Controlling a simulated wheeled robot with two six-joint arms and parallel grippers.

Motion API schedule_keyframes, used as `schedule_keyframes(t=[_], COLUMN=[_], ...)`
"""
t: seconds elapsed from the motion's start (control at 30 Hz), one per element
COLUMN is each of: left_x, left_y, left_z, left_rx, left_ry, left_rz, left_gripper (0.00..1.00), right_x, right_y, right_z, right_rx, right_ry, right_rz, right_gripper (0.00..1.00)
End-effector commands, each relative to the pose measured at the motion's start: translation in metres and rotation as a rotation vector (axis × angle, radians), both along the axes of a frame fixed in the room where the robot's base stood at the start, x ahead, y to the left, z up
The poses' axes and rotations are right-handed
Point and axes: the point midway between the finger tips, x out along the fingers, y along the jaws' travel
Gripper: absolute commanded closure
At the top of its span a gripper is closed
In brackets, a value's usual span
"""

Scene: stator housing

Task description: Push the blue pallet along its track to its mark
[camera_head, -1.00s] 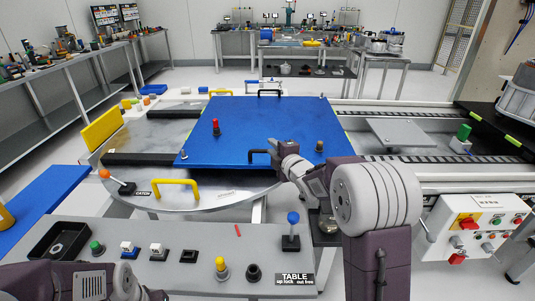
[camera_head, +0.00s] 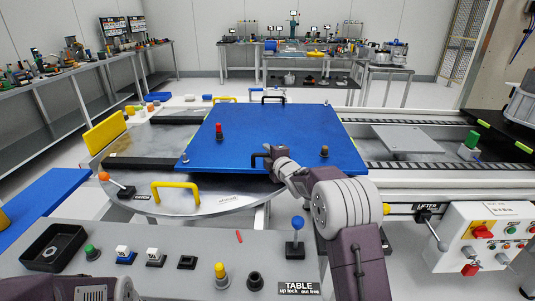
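The blue pallet (camera_head: 285,130) lies flat on the round metal table (camera_head: 225,202), its right part reaching toward the rails on the right. A black handle (camera_head: 254,160) stands at its front edge, and another black handle (camera_head: 272,97) at its far edge. My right gripper (camera_head: 273,157) is at the front handle, overlapping its right side in the picture. Its fingers are too small and partly hidden, so I cannot tell whether they are closed around it. Only a piece of my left arm shows at the bottom left; its gripper is out of view. I cannot make out a mark for the pallet.
A console (camera_head: 200,262) with buttons and a blue-knobbed lever (camera_head: 298,224) runs along the front. A yellow handle (camera_head: 175,186) and an orange-knobbed lever (camera_head: 104,177) stand on the table's front-left side. A lifter box (camera_head: 485,236) is at the right.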

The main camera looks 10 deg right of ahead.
Motion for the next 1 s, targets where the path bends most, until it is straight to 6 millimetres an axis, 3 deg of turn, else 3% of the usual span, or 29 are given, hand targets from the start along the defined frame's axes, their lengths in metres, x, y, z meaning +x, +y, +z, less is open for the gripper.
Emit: schedule_keyframes(t=[0.27,0.37,1.0], left_x=[0.0,0.0,0.0], left_y=[0.0,0.0,0.0], left_z=[0.0,0.0,0.0], left_rx=[0.0,0.0,0.0], left_ry=[0.0,0.0,0.0], left_rz=[0.0,0.0,0.0], left_gripper=[1.0,1.0,1.0], right_x=[0.0027,0.0025,0.0022], right_y=[0.0003,0.0002,0.0], right_z=[-0.001,-0.001,-0.0014], right_rx=[0.0,0.0,0.001], right_ry=[0.001,0.001,0.002], right_rz=[0.0,0.0,-0.001], right_gripper=[0.77,1.0,1.0])
